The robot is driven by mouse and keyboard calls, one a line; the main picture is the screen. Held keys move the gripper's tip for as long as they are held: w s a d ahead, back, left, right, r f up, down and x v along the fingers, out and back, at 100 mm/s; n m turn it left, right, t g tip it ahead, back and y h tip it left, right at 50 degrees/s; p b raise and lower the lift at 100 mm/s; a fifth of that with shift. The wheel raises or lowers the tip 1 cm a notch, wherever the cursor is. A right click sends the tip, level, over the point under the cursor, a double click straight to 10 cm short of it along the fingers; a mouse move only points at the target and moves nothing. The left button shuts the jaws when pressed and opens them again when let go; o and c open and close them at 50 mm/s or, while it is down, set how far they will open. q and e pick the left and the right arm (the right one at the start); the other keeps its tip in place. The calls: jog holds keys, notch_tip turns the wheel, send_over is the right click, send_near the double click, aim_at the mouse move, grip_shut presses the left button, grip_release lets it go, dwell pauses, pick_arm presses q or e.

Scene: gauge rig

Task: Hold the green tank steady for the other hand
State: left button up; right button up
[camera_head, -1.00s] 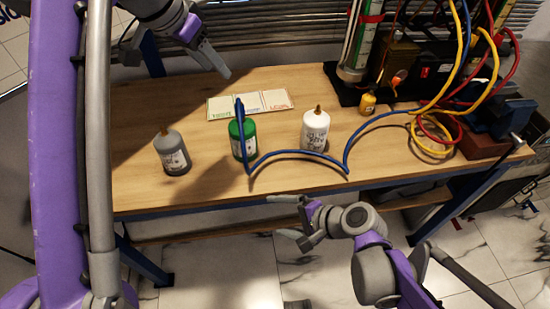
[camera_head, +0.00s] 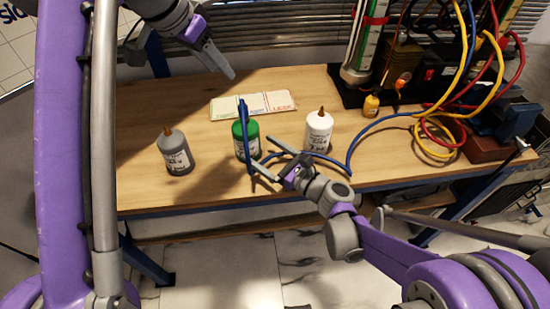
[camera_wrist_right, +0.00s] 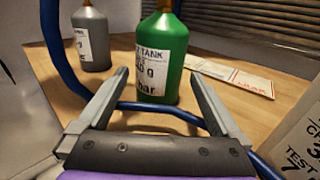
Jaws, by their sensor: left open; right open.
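The green tank (camera_head: 250,142) stands upright on the wooden bench between a grey tank (camera_head: 176,155) and a white tank (camera_head: 317,134). A blue hose (camera_head: 243,118) rises in front of it and partly hides it. My right gripper (camera_head: 262,160) is open at the front of the green tank, its two fingers pointing at it. In the right wrist view the green tank (camera_wrist_right: 162,58) stands ahead of and between the open fingers (camera_wrist_right: 158,95), apart from them. My left gripper (camera_head: 228,72) is above the back of the bench, away from the tank; its fingers look close together.
The blue hose runs along the bench between my right gripper and the tank. A card with coloured headings (camera_head: 253,105) lies behind the tank. Bench space left of the card is clear.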

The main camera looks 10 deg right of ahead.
aim_at(248, 141)
jog(key=x, duration=0.5)
jog(key=shift+w+a, duration=0.25)
jog(key=shift+a, duration=0.05)
jog(key=shift+c, duration=0.2)
grip_shut()
jog(key=shift+c, duration=1.3)
grip_release()
jog(key=c, duration=1.1)
